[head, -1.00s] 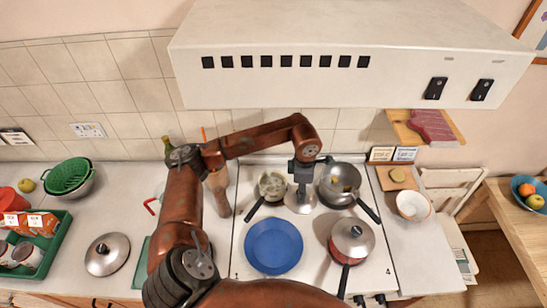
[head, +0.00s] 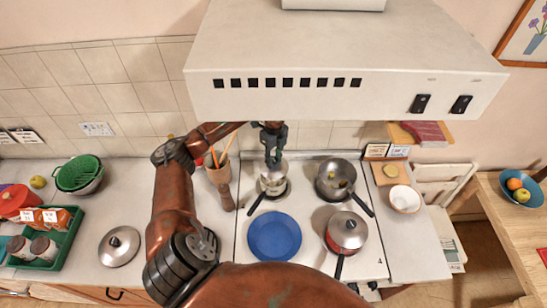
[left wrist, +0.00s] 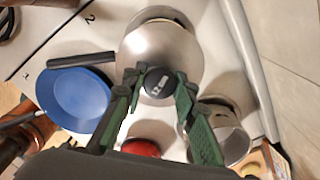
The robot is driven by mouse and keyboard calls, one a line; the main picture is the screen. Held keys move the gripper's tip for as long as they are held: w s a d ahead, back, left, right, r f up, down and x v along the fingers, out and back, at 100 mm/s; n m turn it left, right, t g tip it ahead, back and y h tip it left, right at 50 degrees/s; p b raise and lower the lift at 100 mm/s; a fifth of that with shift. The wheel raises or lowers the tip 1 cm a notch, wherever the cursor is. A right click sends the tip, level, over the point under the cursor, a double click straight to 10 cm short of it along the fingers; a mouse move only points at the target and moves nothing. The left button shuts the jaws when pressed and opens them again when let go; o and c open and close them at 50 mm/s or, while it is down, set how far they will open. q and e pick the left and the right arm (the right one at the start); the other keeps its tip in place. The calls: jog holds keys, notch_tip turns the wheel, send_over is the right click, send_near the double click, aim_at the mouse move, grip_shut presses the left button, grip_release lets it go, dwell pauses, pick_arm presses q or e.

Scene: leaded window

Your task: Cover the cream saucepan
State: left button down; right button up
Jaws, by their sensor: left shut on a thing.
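The cream saucepan (head: 274,191) stands on the back left burner, its dark handle (head: 256,203) pointing to the front left. My left gripper (head: 273,160) is above it, shut on the black knob of a silver lid (head: 272,177). In the left wrist view the lid (left wrist: 160,48) is a shiny dome between me and the pan, with its knob (left wrist: 158,83) between the fingers. The lid hides most of the pan's opening. I cannot tell whether it rests on the rim or hangs just above. My right gripper is not in view.
A grey pan with food (head: 337,188) stands right of the saucepan. A red pan with a lid (head: 347,231) and a blue plate (head: 274,237) are nearer me. Another lid (head: 119,246) lies on the left counter. The hood (head: 330,60) overhangs the back.

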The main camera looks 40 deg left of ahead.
aim_at(274, 166)
pick_arm(q)
jog(key=shift+a+f, duration=0.1)
jog(key=shift+f, duration=0.05)
jog(key=shift+f+b, duration=0.65)
jog(key=shift+f, duration=0.2)
notch_tip(274, 166, down, 2)
jog(key=shift+f+b, duration=0.2)
jog(key=shift+b, duration=0.6)
jog(key=shift+f+b, duration=0.3)
jog(key=shift+f, duration=0.3)
jog(key=shift+f, duration=0.35)
dwell(0.5)
jog(key=shift+f, duration=0.2)
